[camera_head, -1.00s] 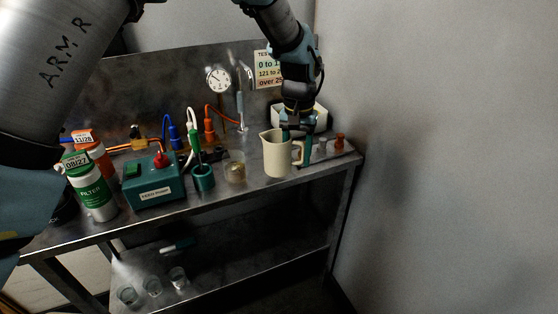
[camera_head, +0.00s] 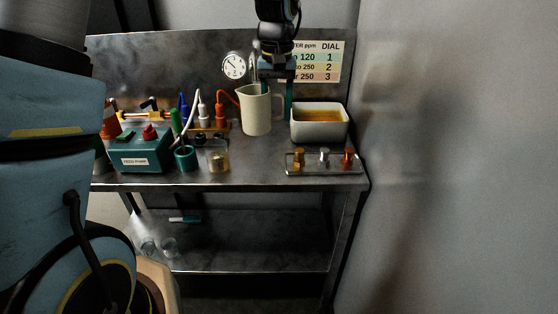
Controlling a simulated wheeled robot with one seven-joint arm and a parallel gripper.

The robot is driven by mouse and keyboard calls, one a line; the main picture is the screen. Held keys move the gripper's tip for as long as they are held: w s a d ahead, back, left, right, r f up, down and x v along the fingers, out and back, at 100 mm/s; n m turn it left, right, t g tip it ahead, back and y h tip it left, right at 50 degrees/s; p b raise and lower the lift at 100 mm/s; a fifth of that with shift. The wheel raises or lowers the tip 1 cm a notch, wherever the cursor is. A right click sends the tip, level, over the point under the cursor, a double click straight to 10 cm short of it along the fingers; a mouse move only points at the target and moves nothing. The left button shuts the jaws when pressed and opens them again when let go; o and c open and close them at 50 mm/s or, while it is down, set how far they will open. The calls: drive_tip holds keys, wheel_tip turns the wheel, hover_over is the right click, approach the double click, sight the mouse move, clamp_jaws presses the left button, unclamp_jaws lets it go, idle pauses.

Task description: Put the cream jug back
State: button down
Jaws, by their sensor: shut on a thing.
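The cream jug (camera_head: 256,113) is upright over the back half of the steel bench, left of the white tub. My gripper (camera_head: 276,82) comes down from above at the jug's right side and is shut on the jug, with one finger showing at its handle. The arm hides part of the wall behind. I cannot tell whether the jug's base touches the bench top.
A white tub of amber liquid (camera_head: 319,133) stands right of the jug. A plate with several coloured knobs (camera_head: 323,161) lies in front of it. A glass beaker (camera_head: 218,158), green pot (camera_head: 186,158) and green feed pump box (camera_head: 141,152) stand left. The front middle of the bench (camera_head: 255,172) is clear.

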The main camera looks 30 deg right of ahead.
sight(249, 105)
wheel_tip(249, 105, down, 10)
drive_tip(key=shift+r+p, duration=0.1)
drive_tip(key=shift+p, duration=1.1)
drive_tip(key=shift+f, duration=0.2)
drive_tip(key=shift+c, duration=1.4)
unclamp_jaws()
wheel_tip(249, 105, up, 12)
drive_tip(key=shift+r+b, duration=0.2)
drive_tip(key=shift+b, duration=0.95)
drive_tip(key=shift+n, duration=0.4)
drive_tip(key=a, duration=0.2)
drive_tip(key=w+a, duration=0.1)
drive_tip(key=a, duration=0.3)
drive_tip(key=shift+w+a+f, duration=0.2)
drive_tip(key=shift+w+f, duration=0.1)
drive_tip(key=shift+w, duration=0.1)
drive_tip(key=s+a+f+n, duration=0.1)
drive_tip(key=s+a+f, duration=0.1)
drive_tip(key=a, duration=1.1)
drive_tip(key=s+a+f+n+t, duration=0.1)
drive_tip(key=s+a, duration=0.3)
drive_tip(key=a, duration=1)
drive_tip(key=shift+a+f+n+t, duration=0.3)
drive_tip(key=shift+f+n, duration=0.35)
drive_tip(key=shift+n, duration=0.15)
drive_tip(key=shift+s, duration=0.1)
